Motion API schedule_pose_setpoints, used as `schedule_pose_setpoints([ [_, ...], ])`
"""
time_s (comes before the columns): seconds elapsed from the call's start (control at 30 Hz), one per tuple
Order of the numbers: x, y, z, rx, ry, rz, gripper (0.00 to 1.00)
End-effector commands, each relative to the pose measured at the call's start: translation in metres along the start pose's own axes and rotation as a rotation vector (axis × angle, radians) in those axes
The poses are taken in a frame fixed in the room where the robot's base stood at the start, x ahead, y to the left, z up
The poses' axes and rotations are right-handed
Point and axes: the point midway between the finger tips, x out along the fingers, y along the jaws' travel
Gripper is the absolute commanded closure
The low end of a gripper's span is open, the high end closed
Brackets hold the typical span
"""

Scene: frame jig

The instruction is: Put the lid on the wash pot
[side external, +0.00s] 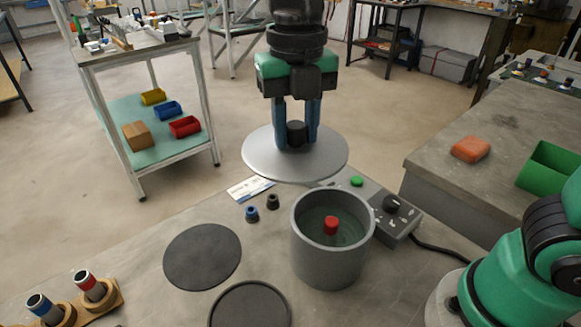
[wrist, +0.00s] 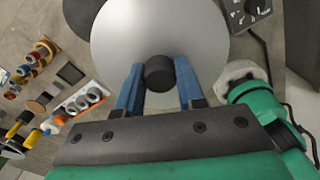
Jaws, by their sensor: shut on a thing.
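The lid (side external: 262,158) is a grey disc with a black knob; it also fills the top of the wrist view (wrist: 120,35). My gripper (side external: 297,138) is shut on the lid's knob, with one blue finger on each side of it. In the wrist view my gripper (wrist: 159,82) shows the knob between its fingers. The lid hangs level in the air, behind the pot in the side view. The wash pot (side external: 318,260) is a grey open cylinder standing upright on the table. A red piece (side external: 331,225) shows inside it. The pot is hidden in the wrist view.
A dark round mat (side external: 202,256) and a dark round tray (side external: 250,310) lie left of the pot. Two small plugs (side external: 262,208) stand nearby. A tube rack (side external: 75,305) is front left.

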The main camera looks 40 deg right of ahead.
Motion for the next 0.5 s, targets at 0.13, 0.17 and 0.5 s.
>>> schedule_pose_setpoints([
  [0.13,0.019,-0.029,-0.017,0.072,0.0,0.0,1.0],
  [0.17,0.022,-0.033,-0.019,0.082,0.0,0.0,1.0],
  [0.5,0.045,-0.047,-0.029,0.124,0.0,0.0,1.0],
])
